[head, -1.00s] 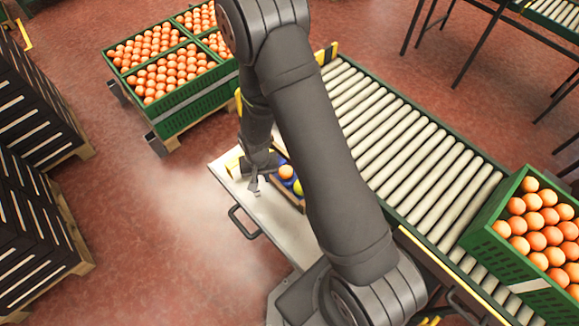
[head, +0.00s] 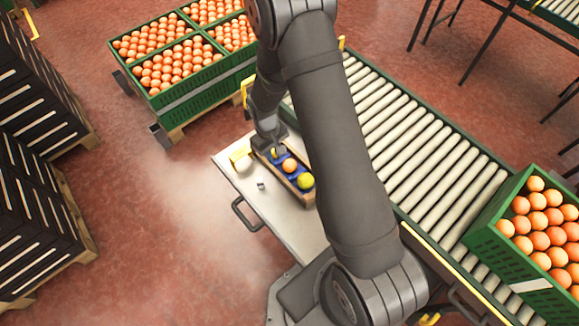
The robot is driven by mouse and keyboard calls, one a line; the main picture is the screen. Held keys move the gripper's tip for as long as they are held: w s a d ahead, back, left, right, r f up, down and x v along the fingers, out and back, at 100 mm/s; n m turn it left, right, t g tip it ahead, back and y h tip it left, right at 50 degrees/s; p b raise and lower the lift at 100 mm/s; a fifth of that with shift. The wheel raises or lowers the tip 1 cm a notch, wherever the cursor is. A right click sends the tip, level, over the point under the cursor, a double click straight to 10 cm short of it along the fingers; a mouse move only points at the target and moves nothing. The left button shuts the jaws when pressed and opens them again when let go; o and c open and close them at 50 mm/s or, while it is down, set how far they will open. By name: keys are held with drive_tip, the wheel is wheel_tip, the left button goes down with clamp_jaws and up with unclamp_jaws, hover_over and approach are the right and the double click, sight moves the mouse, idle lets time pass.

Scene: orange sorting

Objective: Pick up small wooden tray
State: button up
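The small wooden tray (head: 308,198) lies on the white table (head: 287,221), with a blue inside. An orange fruit (head: 289,165) and a yellow-green fruit (head: 305,181) sit in it. My gripper (head: 274,153) is at the tray's far end, over or at its upper left part. The fingers are small and partly hidden by my arm, so I cannot tell whether they are open or shut, or whether they touch the tray. My arm covers part of the area right of the tray.
A yellow holder with a pale round thing (head: 243,163) stands left of the tray. A small grey piece (head: 261,186) lies on the table. A roller conveyor (head: 425,150) runs along the right, with a green crate of oranges (head: 482,240). More full crates (head: 200,88) stand behind.

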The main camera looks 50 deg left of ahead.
hover_over(278, 173)
drive_tip(key=a, duration=0.1)
wheel_tip(278, 173, down, 4)
drive_tip(key=shift+w+a+f, duration=0.1)
drive_tip(key=shift+a+f, duration=0.05)
drive_tip(key=shift+f, duration=0.05)
drive_tip(key=shift+d+f, duration=0.2)
drive_tip(key=shift+f, duration=0.7)
drive_tip(key=shift+d+f, duration=0.15)
drive_tip(key=shift+f, duration=0.7)
drive_tip(key=shift+d+f, duration=0.2)
drive_tip(key=shift+f, duration=0.7)
clamp_jaws()
